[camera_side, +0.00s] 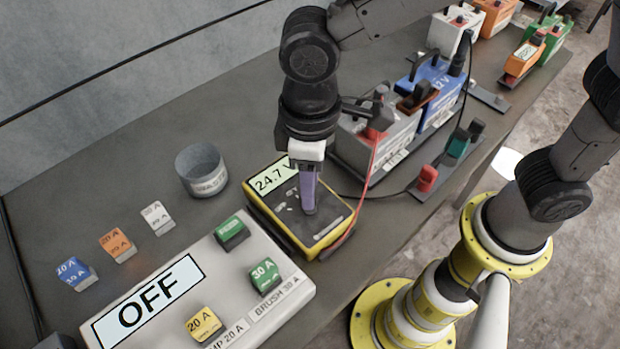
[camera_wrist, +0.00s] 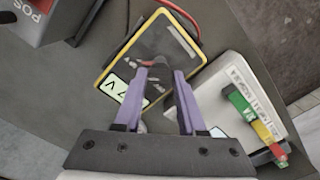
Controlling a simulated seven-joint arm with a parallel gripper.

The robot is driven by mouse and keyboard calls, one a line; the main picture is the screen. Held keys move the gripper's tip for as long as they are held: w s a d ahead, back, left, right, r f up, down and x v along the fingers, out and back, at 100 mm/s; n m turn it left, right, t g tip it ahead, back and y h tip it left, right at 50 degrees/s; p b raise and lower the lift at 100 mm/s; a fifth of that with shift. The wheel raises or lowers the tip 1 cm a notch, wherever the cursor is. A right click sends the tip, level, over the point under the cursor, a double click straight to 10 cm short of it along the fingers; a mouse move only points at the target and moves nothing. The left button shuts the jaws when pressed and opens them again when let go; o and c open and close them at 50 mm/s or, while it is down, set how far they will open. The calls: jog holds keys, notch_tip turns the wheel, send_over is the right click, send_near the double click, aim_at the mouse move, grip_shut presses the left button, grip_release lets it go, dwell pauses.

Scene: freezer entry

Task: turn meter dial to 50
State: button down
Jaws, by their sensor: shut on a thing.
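The meter (camera_side: 332,236) is a yellow-edged box with a dark face, lying on the bench. Its display (camera_side: 272,178) reads 24.7 V, partly covered by my gripper. My gripper (camera_side: 309,209) points down onto the meter's face, its purple fingers shut on the dial. The fingers hide most of the dial and its pointer, so I cannot read its setting. In the wrist view the meter (camera_wrist: 178,42) lies beneath my gripper (camera_wrist: 161,70), with a small dark part of the dial (camera_wrist: 160,61) between the fingertips.
A white panel (camera_side: 150,282) reading OFF, with green and yellow fuses, stands in front left. Loose fuses (camera_side: 117,245) and a grey cup (camera_side: 202,170) are at left. Batteries (camera_side: 375,140) stand behind right. A red lead (camera_side: 371,165) runs along the meter's right side.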

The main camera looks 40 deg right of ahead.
jog(key=shift+r, duration=0.1)
jog(key=shift+c, duration=2.4)
grip_release()
notch_tip(320, 180, up, 14)
